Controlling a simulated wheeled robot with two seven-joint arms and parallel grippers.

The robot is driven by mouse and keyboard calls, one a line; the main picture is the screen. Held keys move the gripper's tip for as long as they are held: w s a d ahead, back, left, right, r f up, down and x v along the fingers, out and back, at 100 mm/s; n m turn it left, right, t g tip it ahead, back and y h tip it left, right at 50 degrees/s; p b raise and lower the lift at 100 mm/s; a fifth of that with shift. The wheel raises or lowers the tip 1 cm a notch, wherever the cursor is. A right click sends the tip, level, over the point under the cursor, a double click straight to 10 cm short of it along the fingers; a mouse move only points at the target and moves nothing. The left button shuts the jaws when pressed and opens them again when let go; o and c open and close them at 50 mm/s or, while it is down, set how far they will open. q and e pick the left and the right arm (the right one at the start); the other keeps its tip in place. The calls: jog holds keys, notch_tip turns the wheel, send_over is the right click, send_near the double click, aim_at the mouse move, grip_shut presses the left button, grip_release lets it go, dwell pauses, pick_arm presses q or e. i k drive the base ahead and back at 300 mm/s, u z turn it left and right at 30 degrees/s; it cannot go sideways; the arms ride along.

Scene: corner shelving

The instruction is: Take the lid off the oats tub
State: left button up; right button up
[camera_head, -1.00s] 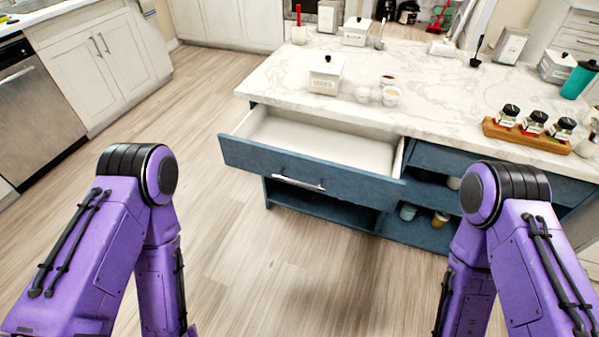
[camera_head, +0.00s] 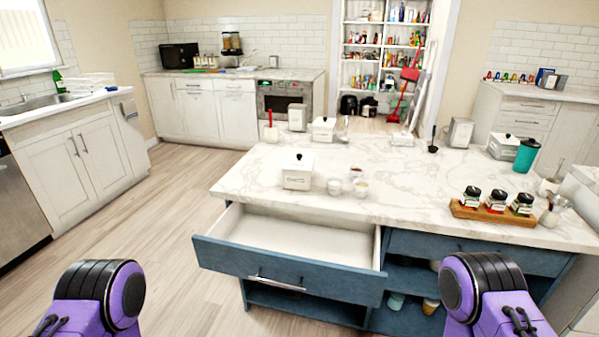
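A white square tub (camera_head: 297,180) stands near the left end of the marble island top. Its lid with a black knob (camera_head: 298,159) sits on it, and the dark lettering on its front is too small to read surely. Two similar white lidded tubs stand on the island, one at the back (camera_head: 323,130) and one at the right (camera_head: 502,147). I cannot tell for certain which is the oats tub. Neither gripper is in view; only the upper parts of my two purple arms show at the bottom edge.
The blue island's drawer (camera_head: 290,272) is pulled open and empty, jutting out below the nearest tub. Small cups (camera_head: 334,187) stand right of that tub. A wooden rack (camera_head: 492,213) with several jars and a teal tumbler (camera_head: 526,155) are at the right. The island's middle is mostly clear.

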aim_at(295, 161)
jog(key=z, duration=0.8)
jog(key=i, duration=0.65)
jog(key=u, duration=0.9)
